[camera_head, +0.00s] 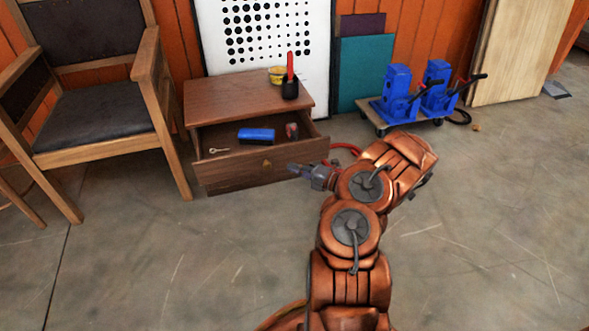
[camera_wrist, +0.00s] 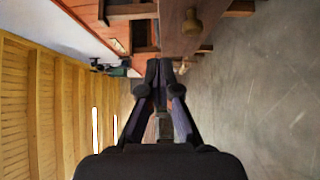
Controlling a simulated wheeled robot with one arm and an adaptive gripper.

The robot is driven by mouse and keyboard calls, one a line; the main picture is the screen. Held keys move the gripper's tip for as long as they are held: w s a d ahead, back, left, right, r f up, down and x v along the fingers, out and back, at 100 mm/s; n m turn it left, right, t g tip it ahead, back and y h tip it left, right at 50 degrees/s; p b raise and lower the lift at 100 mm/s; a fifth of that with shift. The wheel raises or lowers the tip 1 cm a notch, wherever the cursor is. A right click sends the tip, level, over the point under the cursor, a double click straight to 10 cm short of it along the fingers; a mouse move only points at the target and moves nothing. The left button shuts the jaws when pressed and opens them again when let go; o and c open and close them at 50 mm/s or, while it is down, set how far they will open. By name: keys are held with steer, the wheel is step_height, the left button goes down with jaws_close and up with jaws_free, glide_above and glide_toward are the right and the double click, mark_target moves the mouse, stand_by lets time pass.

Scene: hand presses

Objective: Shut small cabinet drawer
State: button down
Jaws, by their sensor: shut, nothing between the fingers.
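The small wooden cabinet (camera_head: 240,98) stands against the wall, left of centre in the head view. Its drawer (camera_head: 240,172) is pulled open, with a small round knob (camera_head: 266,163) on its front. Inside the drawer lie a blue box (camera_head: 256,135), a small key-like item (camera_head: 218,151) and a dark red item (camera_head: 292,130). My gripper (camera_head: 293,170) is shut and empty, close to the right end of the drawer front; I cannot tell whether it touches. In the wrist view, my gripper (camera_wrist: 158,65) shows its fingers together, just beside the drawer front (camera_wrist: 185,40) with its knob (camera_wrist: 191,22).
A black cup with a red-handled item (camera_head: 290,88) and a yellow bowl (camera_head: 277,75) stand on the cabinet top. A wooden chair (camera_head: 92,105) stands close on the left. Blue presses (camera_head: 398,95) sit on a low dolly at right. The floor in front is clear.

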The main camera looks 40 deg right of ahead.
mark_target(265, 151)
steer(key=shift+w+a+b, duration=0.2)
steer(key=shift+w+b, duration=0.5)
steer(key=shift+w, duration=1.05)
steer(key=shift+w+a+b, duration=0.2)
steer(key=shift+w+b, duration=0.45)
steer(key=shift+w, duration=1.05)
steer(key=shift+w+a+b, duration=0.2)
steer(key=shift+w+b, duration=0.5)
steer(key=shift+w, duration=1.05)
